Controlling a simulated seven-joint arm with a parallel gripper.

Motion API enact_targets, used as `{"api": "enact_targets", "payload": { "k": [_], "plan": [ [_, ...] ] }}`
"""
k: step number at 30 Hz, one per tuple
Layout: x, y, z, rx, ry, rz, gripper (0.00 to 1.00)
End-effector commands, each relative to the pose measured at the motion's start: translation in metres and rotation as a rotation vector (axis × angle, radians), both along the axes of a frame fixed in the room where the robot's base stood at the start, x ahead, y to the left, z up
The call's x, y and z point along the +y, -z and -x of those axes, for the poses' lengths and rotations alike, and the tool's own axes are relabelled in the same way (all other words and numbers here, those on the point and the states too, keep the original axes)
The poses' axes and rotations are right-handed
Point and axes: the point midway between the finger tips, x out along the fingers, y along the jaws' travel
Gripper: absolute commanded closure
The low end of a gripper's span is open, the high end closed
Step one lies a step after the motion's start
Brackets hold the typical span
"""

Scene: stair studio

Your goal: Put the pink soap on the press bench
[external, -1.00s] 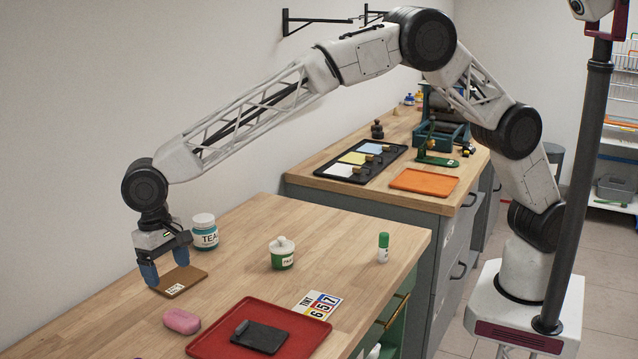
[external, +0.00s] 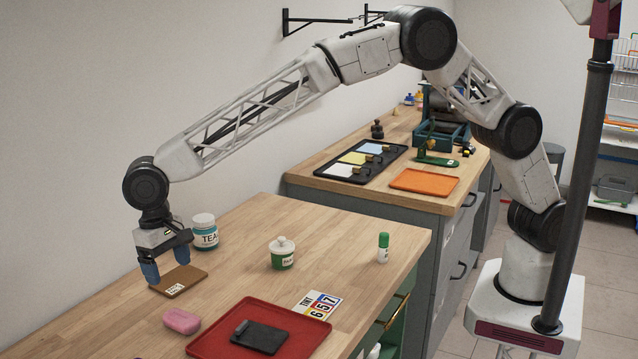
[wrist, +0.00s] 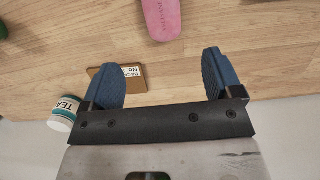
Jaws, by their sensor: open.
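The pink soap (external: 181,321) lies on the near wooden bench, left of the red tray. In the wrist view the soap (wrist: 161,17) is at the top edge, partly cut off, beyond the fingertips. My gripper (external: 167,270) is open, with its blue fingers above the brown card at the back of the bench. In the wrist view my gripper (wrist: 163,75) has nothing between its fingers. The second bench (external: 340,205), farther back, carries a dark green press-like frame (external: 440,135); I cannot tell for certain that it is the press bench.
Near my gripper are a brown labelled card (external: 183,279) and a TEA jar (external: 204,233). A green-and-white pot (external: 282,255), a green-capped tube (external: 383,248) and a red tray (external: 215,344) share the near bench. The far bench holds an orange tray (external: 424,181) and a black tray (external: 335,185).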

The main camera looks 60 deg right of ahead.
Motion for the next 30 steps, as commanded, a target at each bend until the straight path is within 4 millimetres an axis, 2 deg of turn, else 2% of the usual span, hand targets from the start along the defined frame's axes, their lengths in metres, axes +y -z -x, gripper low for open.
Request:
{"api": "enact_targets", "payload": {
  "k": [5, 8, 19, 30],
  "plan": [
    [-0.025, -0.017, -0.007, -0.009, 0.004, -0.007, 0.15],
    [-0.049, -0.032, -0.012, -0.018, 0.005, -0.014, 0.15],
    [-0.177, -0.098, -0.024, -0.063, 0.012, -0.04, 0.15],
    [-0.307, -0.153, -0.007, -0.114, 0.016, -0.058, 0.15]
  ]
}}
